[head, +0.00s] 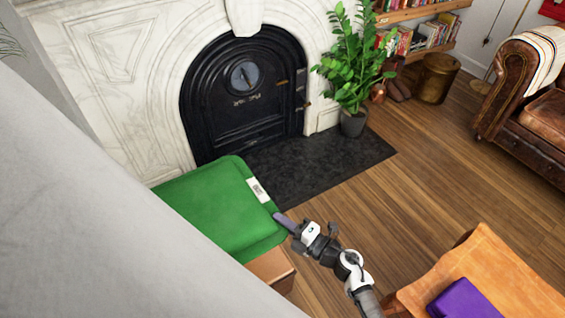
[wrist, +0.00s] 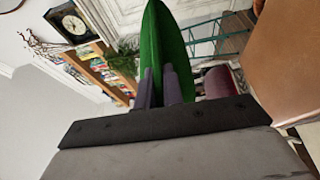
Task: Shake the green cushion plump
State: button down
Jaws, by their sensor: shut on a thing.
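The green cushion (head: 222,205) is at the left of the head view, with a white label near its right edge. Its lower left part is hidden behind a pale grey surface. My gripper (head: 284,220) is at the cushion's right corner, its fingers shut on it. In the wrist view the cushion (wrist: 155,42) stands edge-on, its edge between the two dark fingers of my gripper (wrist: 160,84). In the head view the cushion is in front of the fireplace, above a brown box-like piece. I cannot tell whether it touches that piece.
The brown piece (head: 272,268) is just below the cushion. A black fireplace door (head: 240,95) and dark hearth slab (head: 310,165) lie behind. A potted plant (head: 353,122) stands right of the hearth. An orange-covered table (head: 500,275) with a purple item (head: 465,300) is at lower right. Wood floor between is clear.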

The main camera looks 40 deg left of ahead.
jog(key=shift+f, duration=0.5)
notch_tip(320, 180, up, 8)
jog(key=p, duration=0.7)
jog(key=shift+f+p, duration=0.2)
jog(key=shift+p, duration=0.1)
notch_tip(320, 180, down, 8)
jog(key=b, duration=0.5)
jog(key=shift+r+b, duration=0.15)
jog(key=shift+b, duration=0.15)
notch_tip(320, 180, up, 8)
jog(key=p, duration=0.7)
jog(key=shift+f, duration=0.2)
notch_tip(320, 180, down, 8)
jog(key=b, duration=0.5)
jog(key=shift+r+b, duration=0.2)
jog(key=shift+b, duration=0.2)
jog(key=shift+r, duration=0.15)
